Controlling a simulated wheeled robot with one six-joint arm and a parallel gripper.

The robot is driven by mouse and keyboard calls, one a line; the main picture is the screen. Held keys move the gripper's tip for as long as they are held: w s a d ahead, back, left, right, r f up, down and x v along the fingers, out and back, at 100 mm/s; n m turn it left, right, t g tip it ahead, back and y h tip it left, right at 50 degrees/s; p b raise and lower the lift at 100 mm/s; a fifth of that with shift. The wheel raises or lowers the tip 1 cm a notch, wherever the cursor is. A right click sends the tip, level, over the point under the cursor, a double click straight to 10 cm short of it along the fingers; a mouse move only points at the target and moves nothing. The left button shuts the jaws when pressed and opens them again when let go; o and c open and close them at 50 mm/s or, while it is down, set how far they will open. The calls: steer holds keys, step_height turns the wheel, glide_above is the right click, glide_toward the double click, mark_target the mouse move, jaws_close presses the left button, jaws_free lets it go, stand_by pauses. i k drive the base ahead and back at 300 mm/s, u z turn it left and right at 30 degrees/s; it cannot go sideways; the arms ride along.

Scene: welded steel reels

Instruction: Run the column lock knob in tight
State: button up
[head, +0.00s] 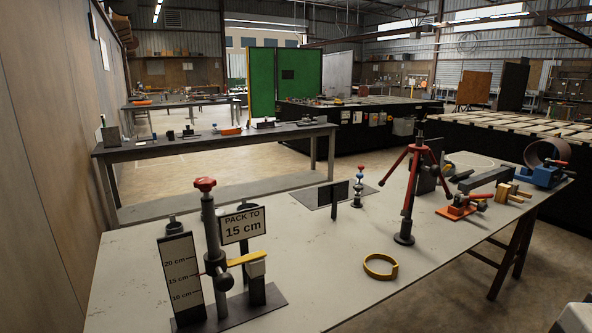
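A grey upright column (209,229) stands on a dark base plate (238,312) at the front left of the table, topped by a red lobed knob (205,183). A dark collar (214,261) sits around its lower half, with a dark round knob (223,281) on its front. I cannot tell from this view which is the lock knob or how far it is run in. A yellow arm (246,258) reaches right from the collar over a short dark post (257,289). My gripper is not in view.
A scale board (181,278) marked 10, 15 and 20 cm stands left of the column. A "PACK TO 15 cm" sign (242,225) stands behind it. A yellow ring (380,267) and a red-legged stand (411,190) are to the right. The table's front middle is clear.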

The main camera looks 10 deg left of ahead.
mark_target(205, 184)
steer(key=z, duration=0.95)
steer(key=i, duration=1.05)
steer(key=u, duration=1.75)
